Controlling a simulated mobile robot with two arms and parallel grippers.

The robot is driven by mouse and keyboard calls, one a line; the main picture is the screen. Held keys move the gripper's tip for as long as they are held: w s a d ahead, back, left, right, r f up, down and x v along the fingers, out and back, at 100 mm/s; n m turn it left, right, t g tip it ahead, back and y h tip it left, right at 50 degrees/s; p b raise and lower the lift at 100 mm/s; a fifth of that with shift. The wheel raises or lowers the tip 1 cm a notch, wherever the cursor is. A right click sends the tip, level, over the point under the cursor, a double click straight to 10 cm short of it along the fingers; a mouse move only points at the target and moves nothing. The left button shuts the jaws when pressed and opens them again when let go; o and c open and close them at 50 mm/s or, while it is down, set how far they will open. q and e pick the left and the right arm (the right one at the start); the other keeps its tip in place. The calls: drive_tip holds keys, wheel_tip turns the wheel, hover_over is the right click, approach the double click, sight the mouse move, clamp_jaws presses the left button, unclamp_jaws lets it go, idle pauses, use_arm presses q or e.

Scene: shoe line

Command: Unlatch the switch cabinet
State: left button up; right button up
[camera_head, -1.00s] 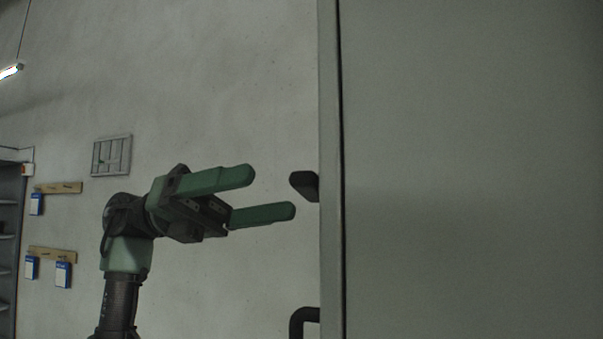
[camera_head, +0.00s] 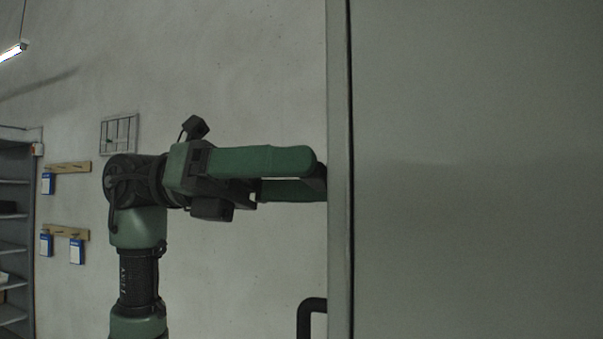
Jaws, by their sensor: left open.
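The switch cabinet (camera_head: 470,190) is a large grey-green door panel filling the right half of the view, with a dark vertical gap near its left edge. A small dark latch knob (camera_head: 320,178) sticks out from that left edge, mostly hidden by my gripper. My left gripper (camera_head: 313,176) comes in from the left with its green fingers apart, at the knob. One finger overlaps it in the picture; I cannot tell whether they touch. A black handle (camera_head: 306,318) sticks out lower on the same edge. My right gripper is not in view.
The grey wall (camera_head: 240,60) behind is bare apart from a vent (camera_head: 118,133) and wooden racks (camera_head: 67,167) with blue boxes. A shelf unit (camera_head: 14,240) stands at the far left. Open space lies left of the cabinet.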

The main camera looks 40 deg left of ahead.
use_arm(q)
drive_tip(key=c, duration=1.4)
drive_tip(key=shift+m, duration=1.6)
drive_tip(key=o, duration=1.4)
